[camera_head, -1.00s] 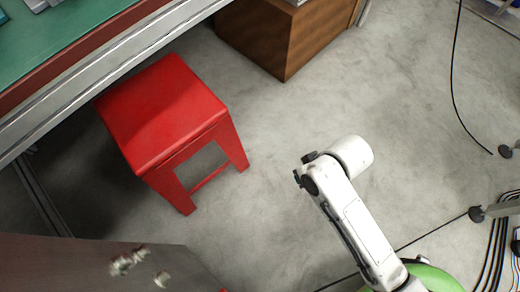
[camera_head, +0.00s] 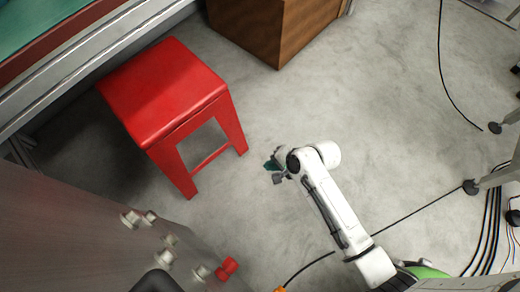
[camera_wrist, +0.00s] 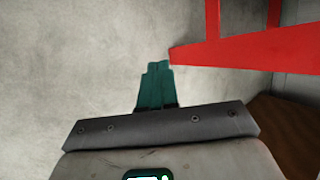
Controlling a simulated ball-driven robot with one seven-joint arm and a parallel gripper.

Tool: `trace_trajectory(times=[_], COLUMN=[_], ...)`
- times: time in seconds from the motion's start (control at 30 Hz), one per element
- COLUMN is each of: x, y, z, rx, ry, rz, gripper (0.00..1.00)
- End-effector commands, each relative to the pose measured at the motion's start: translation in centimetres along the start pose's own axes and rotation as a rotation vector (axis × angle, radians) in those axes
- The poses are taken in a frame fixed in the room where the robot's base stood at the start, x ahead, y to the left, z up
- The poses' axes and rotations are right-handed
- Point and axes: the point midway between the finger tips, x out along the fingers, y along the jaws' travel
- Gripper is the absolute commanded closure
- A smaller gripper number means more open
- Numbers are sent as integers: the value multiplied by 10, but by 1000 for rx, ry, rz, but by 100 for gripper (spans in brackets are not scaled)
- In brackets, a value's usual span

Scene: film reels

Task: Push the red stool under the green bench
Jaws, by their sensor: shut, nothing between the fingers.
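The red stool (camera_head: 162,88) stands upright on the floor in the head view, its far left edge close to the front rail of the green bench (camera_head: 70,38). The bench shows only in part at the top left. My gripper (camera_head: 270,165) is shut and empty, to the right of the stool's near legs with a gap of floor between. In the wrist view its teal fingers (camera_wrist: 155,84) are together, and the stool's red legs and crossbar (camera_wrist: 245,50) show at the upper right, apart from the fingertips.
A brown wooden box (camera_head: 275,28) stands at the top, right of the bench. A dark cabinet with knobs (camera_head: 80,225) fills the lower left. Cables (camera_head: 430,233) lie on the floor at the right. The middle floor is clear.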

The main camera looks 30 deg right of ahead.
Motion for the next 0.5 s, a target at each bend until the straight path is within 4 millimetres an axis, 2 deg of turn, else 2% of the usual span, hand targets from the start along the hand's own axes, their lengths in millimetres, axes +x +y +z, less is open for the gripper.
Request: trace_trajectory(times=[0.1,0.2,0.3,0.4,0.5], x=[38,65,83,94,100], y=[-15,-26,-33,-35,-36], z=[-13,-29,-46,-60,-69], rx=[353,692,990,1213,1351], ry=[-31,-66,-99,-124,-141], rz=[-120,-224,-310,-373,-414], gripper=[100,100,100,100,100])
